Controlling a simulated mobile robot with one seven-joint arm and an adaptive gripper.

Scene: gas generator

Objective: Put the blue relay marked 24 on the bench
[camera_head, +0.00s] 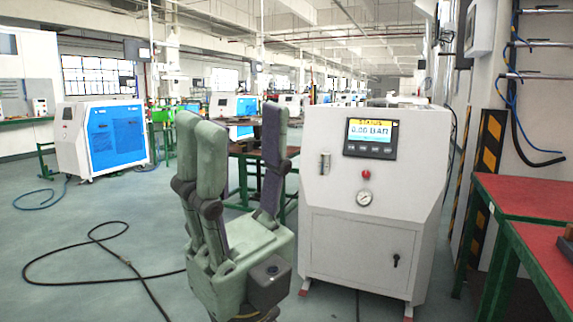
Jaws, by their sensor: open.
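My gripper (238,120) stands upright left of the middle, with pale green fingers pointing up. The fingers are spread open, with nothing between them. A bench with a red top (522,193) and green legs is at the right, cut off by the picture edge. My gripper is well to the left of it. I cannot make out a blue relay marked 24 anywhere in this view.
A white cabinet (340,228) with a lit status display (370,138), red button and gauge stands between my gripper and the bench. A black cable (100,240) lies on the floor. A blue and white machine (100,138) stands at the left. The left floor is mostly clear.

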